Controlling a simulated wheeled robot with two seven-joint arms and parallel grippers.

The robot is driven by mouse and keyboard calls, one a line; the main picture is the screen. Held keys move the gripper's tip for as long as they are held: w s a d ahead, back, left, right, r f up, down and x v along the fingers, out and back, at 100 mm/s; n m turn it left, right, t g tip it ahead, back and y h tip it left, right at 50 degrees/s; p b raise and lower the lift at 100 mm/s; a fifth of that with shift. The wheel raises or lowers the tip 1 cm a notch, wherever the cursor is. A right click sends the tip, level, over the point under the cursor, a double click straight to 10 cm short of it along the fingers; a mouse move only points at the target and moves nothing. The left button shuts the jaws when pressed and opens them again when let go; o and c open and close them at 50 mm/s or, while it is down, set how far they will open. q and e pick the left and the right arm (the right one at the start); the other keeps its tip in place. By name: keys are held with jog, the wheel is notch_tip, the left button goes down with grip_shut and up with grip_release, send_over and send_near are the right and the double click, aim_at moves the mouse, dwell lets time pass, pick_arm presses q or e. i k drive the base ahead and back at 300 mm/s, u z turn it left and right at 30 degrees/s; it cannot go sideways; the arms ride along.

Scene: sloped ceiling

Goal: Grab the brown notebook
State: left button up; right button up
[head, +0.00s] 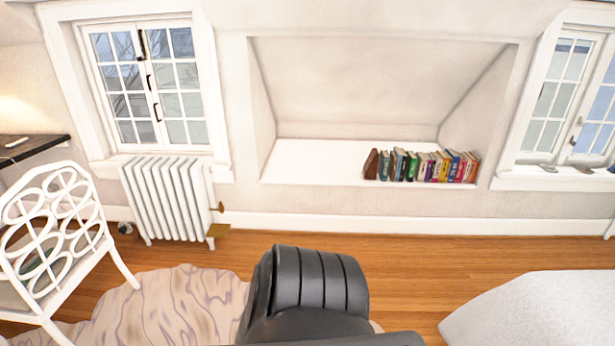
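A brown, book-like item (371,164) leans at the left end of the row of books in the white wall alcove. It is small in the head view, and I cannot tell for certain that it is the brown notebook. No other brown notebook is clear to see. Neither of my grippers is in view.
Several colourful books (428,166) stand on the alcove ledge (310,160). A white radiator (170,200), a white chair (55,235) and a dark desk (35,148) are at left. A pale bed-like surface (545,310) is at lower right. Wooden floor (420,255) lies clear before the alcove.

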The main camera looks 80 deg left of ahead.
aim_at(32, 258)
jog(key=u, duration=4.65)
jog(key=i, duration=1.25)
jog(key=z, duration=0.3)
jog(key=i, duration=1.95)
jog(key=z, duration=0.65)
